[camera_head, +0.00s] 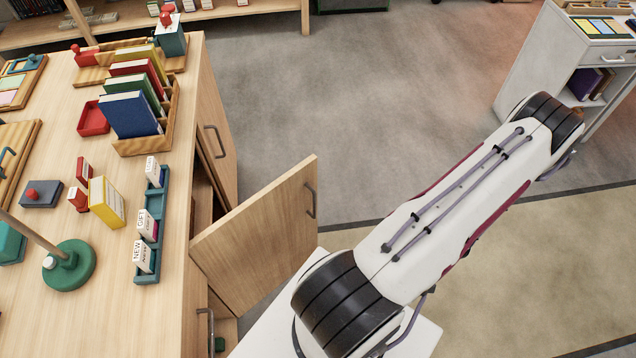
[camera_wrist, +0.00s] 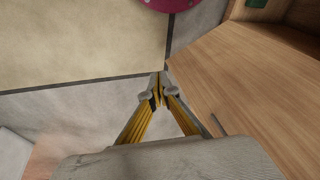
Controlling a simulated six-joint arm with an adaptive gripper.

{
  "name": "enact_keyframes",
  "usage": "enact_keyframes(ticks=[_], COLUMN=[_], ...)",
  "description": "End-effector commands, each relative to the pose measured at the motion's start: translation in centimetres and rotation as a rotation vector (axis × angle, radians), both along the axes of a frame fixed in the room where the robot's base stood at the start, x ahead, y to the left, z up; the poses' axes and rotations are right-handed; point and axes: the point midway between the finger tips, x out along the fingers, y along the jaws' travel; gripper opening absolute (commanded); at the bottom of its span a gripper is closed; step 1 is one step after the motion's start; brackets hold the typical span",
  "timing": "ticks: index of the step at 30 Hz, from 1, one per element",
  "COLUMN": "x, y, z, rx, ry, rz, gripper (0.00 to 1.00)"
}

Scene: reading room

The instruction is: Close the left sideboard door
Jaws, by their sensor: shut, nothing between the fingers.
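The left sideboard door (camera_head: 262,240) is a light wood panel with a grey bar handle (camera_head: 311,200). In the head view it stands wide open, swung out from the sideboard front (camera_head: 198,225). The wrist view shows a wood panel (camera_wrist: 245,85), which looks like this door, at the right, with a grey handle (camera_wrist: 217,124) near its lower edge. My gripper (camera_wrist: 160,84) is shut and empty, beside the panel's left edge. I cannot tell whether it touches. My gripper is hidden in the head view.
Another sideboard door (camera_head: 218,130) lies farther back; I cannot tell if it is fully shut. Books, trays and a green-based stand (camera_head: 70,266) cover the sideboard top (camera_head: 110,215). A white cabinet (camera_head: 540,60) stands at the upper right. The floor (camera_head: 330,100) between is clear.

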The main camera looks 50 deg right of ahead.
Motion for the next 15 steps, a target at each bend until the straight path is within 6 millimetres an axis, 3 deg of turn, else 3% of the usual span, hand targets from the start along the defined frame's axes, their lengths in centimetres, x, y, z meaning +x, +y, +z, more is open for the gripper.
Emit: enact_keyframes(ticks=[8,15], x=[4.1,8.7], y=[2.4,3.5], z=[-1.8,-0.3], rx=[-0.076,-0.193], ry=[-0.265,-0.528], rz=[0.019,0.048], gripper=[0.0,0.0])
